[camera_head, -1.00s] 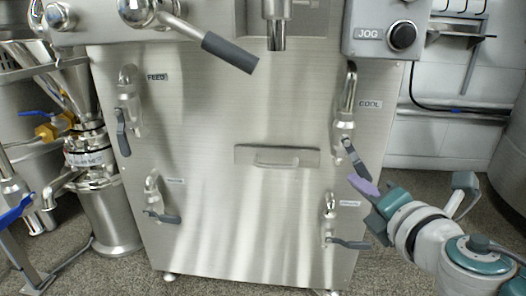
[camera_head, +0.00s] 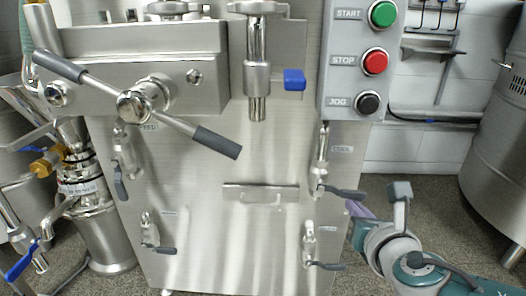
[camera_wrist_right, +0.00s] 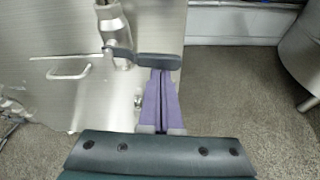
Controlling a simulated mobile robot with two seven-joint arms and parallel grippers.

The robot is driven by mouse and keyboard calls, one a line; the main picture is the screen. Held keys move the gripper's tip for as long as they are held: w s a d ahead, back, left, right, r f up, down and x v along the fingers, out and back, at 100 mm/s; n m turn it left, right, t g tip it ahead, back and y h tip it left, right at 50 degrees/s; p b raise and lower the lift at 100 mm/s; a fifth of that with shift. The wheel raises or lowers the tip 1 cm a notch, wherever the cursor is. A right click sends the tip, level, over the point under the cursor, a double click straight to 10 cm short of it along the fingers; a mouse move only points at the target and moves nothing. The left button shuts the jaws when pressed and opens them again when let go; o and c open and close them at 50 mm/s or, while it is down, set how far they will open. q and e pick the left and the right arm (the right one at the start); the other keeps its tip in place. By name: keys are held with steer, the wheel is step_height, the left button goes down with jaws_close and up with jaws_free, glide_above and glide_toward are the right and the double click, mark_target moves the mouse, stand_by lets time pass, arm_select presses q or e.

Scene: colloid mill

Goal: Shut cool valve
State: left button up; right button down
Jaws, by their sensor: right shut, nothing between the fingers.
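The cool valve (camera_head: 321,165) is a steel fitting at the upper right of the machine's front panel, beside the COOL label (camera_head: 341,149). Its dark grey lever (camera_head: 343,192) points sideways to the right, about level. It also shows in the right wrist view, where the lever (camera_wrist_right: 150,59) lies across the tips of my right gripper (camera_wrist_right: 161,73). My right gripper (camera_head: 354,207) is shut with purple fingers together and nothing between them, just below the lever. I cannot tell whether the tips touch it. My left gripper is not in view.
The FEED valve (camera_head: 122,155) is at the panel's upper left, with its lever hanging down. Two lower valves (camera_head: 148,232) (camera_head: 309,243) have sideways levers. The button box (camera_head: 357,60) is above.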

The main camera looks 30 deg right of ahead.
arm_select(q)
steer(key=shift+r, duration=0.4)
arm_select(e)
steer(key=shift+d+r, duration=0.1)
steer(key=shift+r, duration=0.2)
arm_select(q)
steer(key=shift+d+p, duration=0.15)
steer(key=shift+p, duration=0.15)
